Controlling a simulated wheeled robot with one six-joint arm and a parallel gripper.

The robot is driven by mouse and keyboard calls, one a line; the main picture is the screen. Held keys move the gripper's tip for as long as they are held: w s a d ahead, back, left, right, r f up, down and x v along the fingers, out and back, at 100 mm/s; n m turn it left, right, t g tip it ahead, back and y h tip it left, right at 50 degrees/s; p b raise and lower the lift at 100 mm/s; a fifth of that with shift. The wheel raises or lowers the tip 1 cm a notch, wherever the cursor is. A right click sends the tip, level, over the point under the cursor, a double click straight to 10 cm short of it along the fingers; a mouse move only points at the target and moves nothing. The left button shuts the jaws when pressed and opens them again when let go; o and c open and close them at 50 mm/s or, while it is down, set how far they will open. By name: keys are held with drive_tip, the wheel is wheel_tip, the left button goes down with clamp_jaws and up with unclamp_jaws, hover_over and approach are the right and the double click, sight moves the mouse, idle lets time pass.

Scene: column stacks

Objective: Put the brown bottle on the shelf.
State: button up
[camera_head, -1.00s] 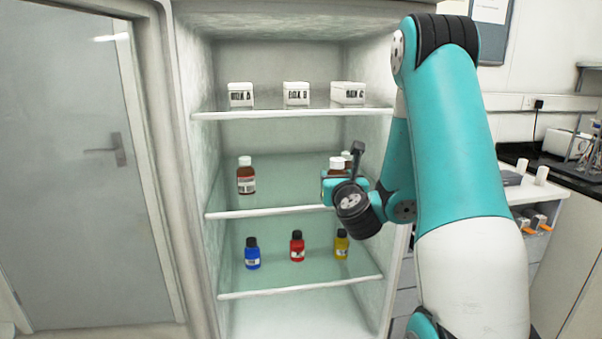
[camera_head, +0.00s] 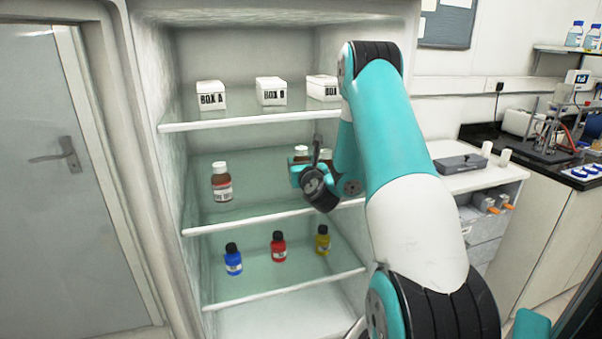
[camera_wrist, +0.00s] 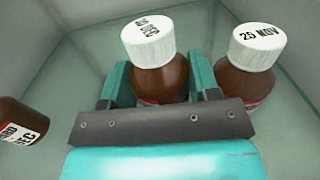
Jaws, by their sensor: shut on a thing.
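My gripper (camera_head: 300,172) is at the right part of the fridge's middle shelf (camera_head: 250,220). In the wrist view its fingers (camera_wrist: 160,85) are shut around a brown bottle (camera_wrist: 160,75) with a white cap dated DEC; its day is hard to read. The held bottle shows partly behind the gripper in the head view (camera_head: 301,151). I cannot tell whether its base touches the shelf. A second brown bottle, capped 25 NOV (camera_wrist: 250,75), stands close to its right. A third brown bottle (camera_head: 221,184) stands at the left of the middle shelf.
Upper shelf (camera_head: 240,120) holds white boxes A (camera_head: 211,97), B (camera_head: 271,92) and one more (camera_head: 322,87). Lower shelf (camera_head: 270,291) holds blue (camera_head: 233,262), red (camera_head: 278,249) and yellow (camera_head: 322,242) bottles. The middle shelf is clear between the left bottle and my gripper.

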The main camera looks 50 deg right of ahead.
drive_tip(key=shift+f+b, duration=0.45)
drive_tip(key=shift+f, duration=0.55)
drive_tip(key=o, duration=0.8)
drive_tip(key=shift+r, duration=0.1)
